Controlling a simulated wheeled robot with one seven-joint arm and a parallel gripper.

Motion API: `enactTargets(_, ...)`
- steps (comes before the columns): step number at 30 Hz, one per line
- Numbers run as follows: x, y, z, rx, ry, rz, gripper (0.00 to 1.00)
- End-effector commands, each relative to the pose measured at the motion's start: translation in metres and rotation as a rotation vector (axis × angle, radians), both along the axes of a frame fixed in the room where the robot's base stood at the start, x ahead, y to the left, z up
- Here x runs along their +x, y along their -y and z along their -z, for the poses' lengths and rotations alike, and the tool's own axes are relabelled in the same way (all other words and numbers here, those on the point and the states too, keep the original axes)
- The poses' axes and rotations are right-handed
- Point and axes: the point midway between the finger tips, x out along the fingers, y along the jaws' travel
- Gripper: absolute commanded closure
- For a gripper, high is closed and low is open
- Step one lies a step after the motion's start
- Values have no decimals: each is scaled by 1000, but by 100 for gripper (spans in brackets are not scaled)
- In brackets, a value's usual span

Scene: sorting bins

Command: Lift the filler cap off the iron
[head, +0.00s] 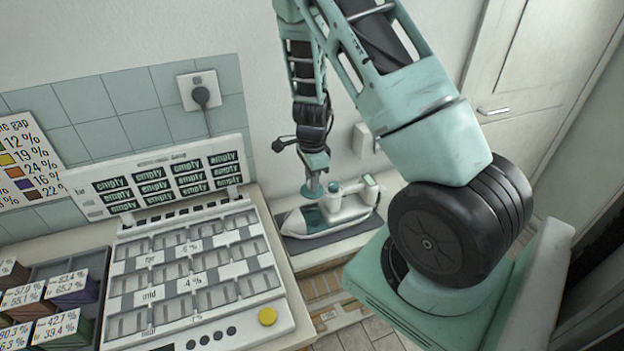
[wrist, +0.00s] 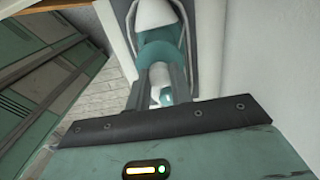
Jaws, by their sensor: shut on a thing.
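The white and teal iron (head: 297,224) rests on a dark grey mat at the right end of the counter, its nose to the left. My gripper (head: 314,184) reaches down over its front part and is shut on the teal, round filler cap (head: 311,193). In the wrist view, the cap (wrist: 163,52) is at the tips of my gripper (wrist: 162,70), with the iron's white nose (wrist: 153,14) beyond it. The cap looks just above the iron's body; I cannot tell whether they still touch.
A white sorting tray (head: 190,262) with several "empty" labels stands left of the iron. A wall socket with a plug (head: 200,95) is behind. Labelled boxes (head: 75,288) sit at far left. A white wall is close behind the iron.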

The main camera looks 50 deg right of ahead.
Motion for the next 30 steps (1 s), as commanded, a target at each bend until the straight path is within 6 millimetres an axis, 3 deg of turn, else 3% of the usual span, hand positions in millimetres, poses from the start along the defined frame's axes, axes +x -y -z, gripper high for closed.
enactTargets(16, 0, 0, -33, 0, 0, 0, 100)
enactTargets(26, 0, 0, -32, 0, 0, -4, 100)
enactTargets(30, 1, -11, -19, 0, -8, -127, 100)
